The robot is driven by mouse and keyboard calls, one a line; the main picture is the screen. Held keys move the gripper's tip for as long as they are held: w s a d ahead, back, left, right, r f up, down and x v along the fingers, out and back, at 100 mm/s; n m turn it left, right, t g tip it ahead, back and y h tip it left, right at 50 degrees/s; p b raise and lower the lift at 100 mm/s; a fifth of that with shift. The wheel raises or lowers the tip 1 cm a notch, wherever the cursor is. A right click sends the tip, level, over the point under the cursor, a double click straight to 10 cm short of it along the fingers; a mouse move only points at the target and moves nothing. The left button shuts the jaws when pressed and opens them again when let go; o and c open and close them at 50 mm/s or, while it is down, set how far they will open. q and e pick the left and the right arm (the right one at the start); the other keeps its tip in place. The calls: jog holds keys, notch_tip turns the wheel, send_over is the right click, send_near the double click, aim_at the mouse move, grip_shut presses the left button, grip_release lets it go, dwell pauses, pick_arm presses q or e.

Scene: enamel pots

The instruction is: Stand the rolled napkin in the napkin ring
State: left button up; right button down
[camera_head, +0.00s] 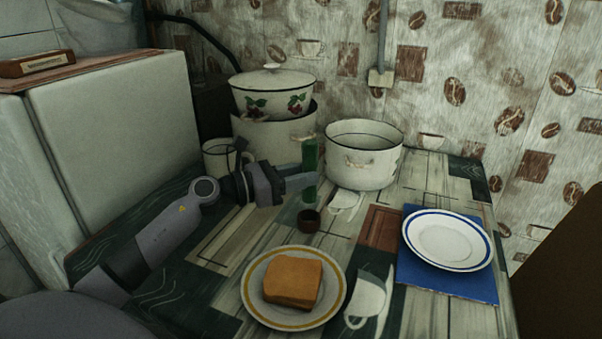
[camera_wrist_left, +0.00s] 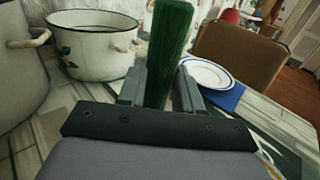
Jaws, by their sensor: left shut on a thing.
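The rolled napkin is a dark green upright roll (camera_head: 310,160). My left gripper (camera_head: 308,181) is shut on it and holds it upright. The green roll also shows in the left wrist view (camera_wrist_left: 168,50), between the two fingers (camera_wrist_left: 160,92). The napkin ring is a small dark brown ring (camera_head: 308,221) on the table. In the head view it lies just below the roll, with a gap between them in the picture. The ring is not visible in the left wrist view. My right gripper is not in view.
A plate (camera_head: 250,308) with a bread-like block (camera_head: 292,281) is in front of the ring. An open white pot (camera_head: 362,163) stands behind, right of the roll. Stacked pots (camera_head: 272,128) stand at the back. A white plate (camera_head: 448,240) sits on a blue mat (camera_head: 445,284) at right.

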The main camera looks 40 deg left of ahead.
pick_arm(q)
jog(key=shift+f+b, duration=2.3)
jog(key=shift+f, duration=0.65)
jog(key=o, duration=1.1)
jog(key=v, duration=0.5)
jog(key=shift+s+a, duration=0.15)
jog(key=shift+s, duration=0.1)
jog(key=shift+s+a, duration=0.3)
jog(key=shift+s, duration=0.2)
jog(key=shift+s+a+b, duration=0.1)
jog(key=shift+s+b, duration=0.05)
jog(key=shift+b, duration=0.15)
